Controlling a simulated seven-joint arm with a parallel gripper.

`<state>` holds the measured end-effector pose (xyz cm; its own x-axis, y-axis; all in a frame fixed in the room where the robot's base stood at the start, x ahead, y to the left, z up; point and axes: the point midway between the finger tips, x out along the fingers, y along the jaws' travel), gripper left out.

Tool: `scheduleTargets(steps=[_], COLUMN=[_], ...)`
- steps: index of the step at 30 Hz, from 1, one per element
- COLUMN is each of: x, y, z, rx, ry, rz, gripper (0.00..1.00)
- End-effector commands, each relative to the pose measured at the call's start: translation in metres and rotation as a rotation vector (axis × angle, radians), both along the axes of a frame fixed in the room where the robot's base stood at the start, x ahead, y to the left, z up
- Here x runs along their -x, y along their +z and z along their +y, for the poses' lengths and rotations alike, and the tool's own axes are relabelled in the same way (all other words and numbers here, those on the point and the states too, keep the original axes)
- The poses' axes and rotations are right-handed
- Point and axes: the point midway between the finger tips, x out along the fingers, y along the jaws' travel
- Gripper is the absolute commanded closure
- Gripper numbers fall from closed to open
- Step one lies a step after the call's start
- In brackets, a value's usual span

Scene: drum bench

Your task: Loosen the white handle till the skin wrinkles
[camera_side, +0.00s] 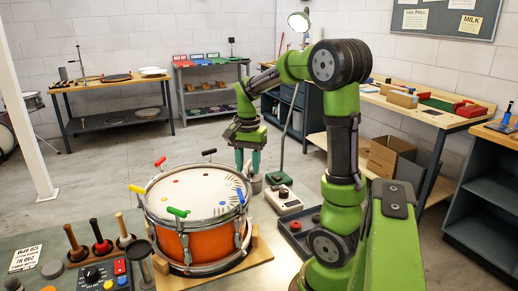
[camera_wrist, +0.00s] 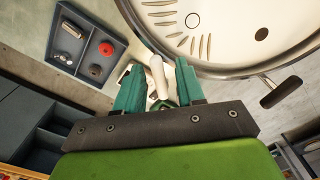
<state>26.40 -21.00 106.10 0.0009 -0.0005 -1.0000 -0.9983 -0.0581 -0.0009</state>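The orange drum (camera_side: 172,245) stands on the bench with its pale skin (camera_side: 190,190) facing up. Coloured handles ring its rim: red (camera_side: 160,162), black (camera_side: 209,152), yellow (camera_side: 136,188), green (camera_side: 177,212) and blue (camera_side: 240,196). The white handle (camera_wrist: 157,76) shows in the wrist view, beside the rim and between my fingers; I cannot make it out in the side view. My gripper (camera_wrist: 160,82) is open, with a finger on each side of the handle and gaps visible. Several short, crease-like marks (camera_wrist: 190,43) lie on the skin near this handle.
A grey tray (camera_wrist: 88,43) with a red knob and small parts lies near the gripper. Mallets (camera_side: 100,238) and a control box (camera_side: 100,275) stand left of the drum.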

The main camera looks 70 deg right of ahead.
Motion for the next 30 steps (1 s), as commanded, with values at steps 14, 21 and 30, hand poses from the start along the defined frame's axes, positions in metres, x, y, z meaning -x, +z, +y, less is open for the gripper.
scheduleTargets(steps=[14, 21, 30], x=[-0.001, -0.001, 0.000], y=[0.079, 0.134, 0.167], z=[-0.001, -0.001, 0.000], rx=[0.004, 0.003, 0.002], ry=[0.000, 0.000, 0.000], rz=[-0.004, -0.003, -0.001], gripper=[0.62, 0.62, 0.62])
